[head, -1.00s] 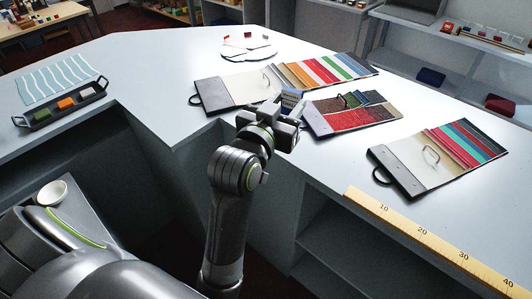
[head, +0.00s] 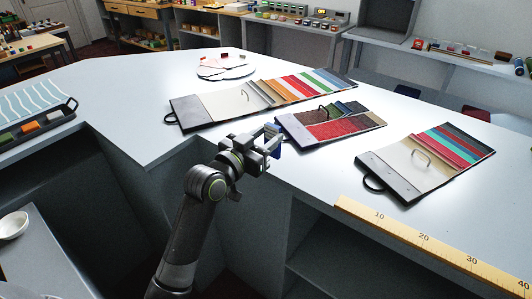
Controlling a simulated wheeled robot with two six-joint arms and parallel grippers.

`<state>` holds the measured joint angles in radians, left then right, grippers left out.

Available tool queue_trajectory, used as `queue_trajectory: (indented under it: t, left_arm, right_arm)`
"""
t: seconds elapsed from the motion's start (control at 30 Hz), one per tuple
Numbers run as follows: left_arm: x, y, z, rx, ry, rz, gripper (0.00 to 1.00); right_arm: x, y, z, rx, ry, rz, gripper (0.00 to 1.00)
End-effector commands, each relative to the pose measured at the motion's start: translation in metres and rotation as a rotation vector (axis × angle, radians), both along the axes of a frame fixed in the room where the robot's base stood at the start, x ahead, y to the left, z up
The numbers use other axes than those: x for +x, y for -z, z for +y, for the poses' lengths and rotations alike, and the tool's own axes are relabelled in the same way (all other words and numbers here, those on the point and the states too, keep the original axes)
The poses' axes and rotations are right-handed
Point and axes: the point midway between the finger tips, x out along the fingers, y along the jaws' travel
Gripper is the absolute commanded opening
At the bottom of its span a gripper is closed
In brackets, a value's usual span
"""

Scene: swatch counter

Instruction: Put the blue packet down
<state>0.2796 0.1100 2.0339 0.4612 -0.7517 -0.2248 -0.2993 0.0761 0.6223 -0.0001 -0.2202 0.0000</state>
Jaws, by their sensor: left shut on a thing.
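My left gripper (head: 272,143) is over the front edge of the white counter, just left of the middle swatch book. It is shut on the blue packet (head: 277,149). Only a small blue part of the packet shows by the fingers; the rest is hidden by the gripper. I cannot tell whether the packet touches the counter (head: 130,110). My right gripper is not in view.
Three open swatch books lie on the counter: one at the back (head: 210,107), a middle one (head: 335,125) and one at the right (head: 400,180). A yellow ruler (head: 410,235) lies along the front edge. A round board (head: 227,70) stands behind.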

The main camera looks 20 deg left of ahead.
Motion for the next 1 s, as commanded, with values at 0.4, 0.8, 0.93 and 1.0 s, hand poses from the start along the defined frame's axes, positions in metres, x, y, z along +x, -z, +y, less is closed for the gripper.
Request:
queue_trajectory:
  t: [0.4,0.8,0.93,1.0]
  left_arm:
    - [0.000,0.039,0.000,0.000,-0.002,-0.001,0.17]
    - [0.000,0.042,0.000,0.001,-0.002,0.000,0.52]
    - [0.000,0.042,0.000,0.001,-0.002,0.000,0.61]
    - [0.000,0.042,0.000,0.001,-0.002,0.000,0.61]
  right_arm:
    - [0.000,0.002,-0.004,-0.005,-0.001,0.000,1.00]
    - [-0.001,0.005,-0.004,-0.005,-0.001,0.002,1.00]
    - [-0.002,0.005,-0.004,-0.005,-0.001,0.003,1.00]
    - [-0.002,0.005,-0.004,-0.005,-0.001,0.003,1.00]
